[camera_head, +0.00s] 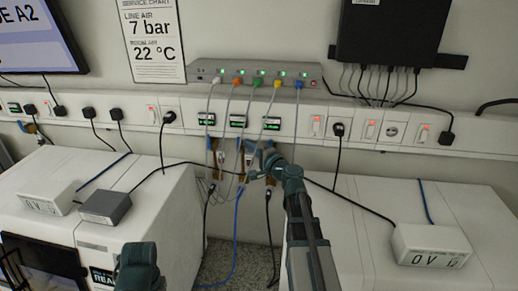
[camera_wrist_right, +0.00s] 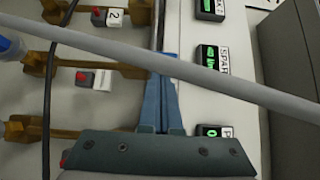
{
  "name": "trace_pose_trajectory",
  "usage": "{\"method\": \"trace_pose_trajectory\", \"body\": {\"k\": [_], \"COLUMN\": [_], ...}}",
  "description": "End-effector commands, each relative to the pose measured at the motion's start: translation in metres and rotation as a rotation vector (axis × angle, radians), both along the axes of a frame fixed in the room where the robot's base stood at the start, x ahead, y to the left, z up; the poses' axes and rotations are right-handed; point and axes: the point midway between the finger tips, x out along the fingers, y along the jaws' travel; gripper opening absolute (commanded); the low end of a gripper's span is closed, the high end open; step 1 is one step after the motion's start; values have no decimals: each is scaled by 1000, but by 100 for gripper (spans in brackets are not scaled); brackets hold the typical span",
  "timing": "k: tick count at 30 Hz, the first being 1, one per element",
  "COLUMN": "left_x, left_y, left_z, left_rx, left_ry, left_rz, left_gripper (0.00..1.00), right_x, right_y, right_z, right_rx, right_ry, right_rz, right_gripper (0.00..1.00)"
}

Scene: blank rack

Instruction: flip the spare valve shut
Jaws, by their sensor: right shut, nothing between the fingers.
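The middle brass valve (camera_wrist_right: 125,69) in the right wrist view lies in line with the display labelled SPARE (camera_wrist_right: 212,62). A red button and small tag (camera_wrist_right: 100,78) are beside it. My right gripper (camera_wrist_right: 163,62) is shut and empty, its blue fingers at the valve's right end; whether they touch I cannot tell. In the head view my right gripper (camera_head: 262,165) is in front of the row of valves below the wall rail, partly covering them. Only a dark part of my left arm shows at the bottom; its fingers are not visible.
A grey cable (camera_wrist_right: 215,78) crosses close in front of my right fingers. More brass valves (camera_wrist_right: 45,130) lie on either side. White cabinets (camera_head: 130,215) stand left and right of the gap.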

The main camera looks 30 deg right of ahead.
Motion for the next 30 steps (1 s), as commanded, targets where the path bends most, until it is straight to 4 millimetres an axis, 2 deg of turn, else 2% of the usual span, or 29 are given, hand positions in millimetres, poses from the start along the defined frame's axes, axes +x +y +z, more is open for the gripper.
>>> {"method": "trace_pose_trajectory", "body": {"k": [14, 20, 30], "left_x": [0, 0, 0], "left_y": [0, 0, 0], "left_z": [0, 10, 8], "left_rx": [0, -1, -1], "left_ry": [0, 0, 0], "left_rz": [0, 5, 5], "left_gripper": [50, 50, 50], "right_x": [4, 12, 11], "right_y": [6, 15, 16], "right_z": [0, 10, 8], "right_rx": [0, 0, 0], "right_ry": [0, -1, -1], "right_rz": [1, 1, 1], "right_gripper": [0, 0, 0]}}
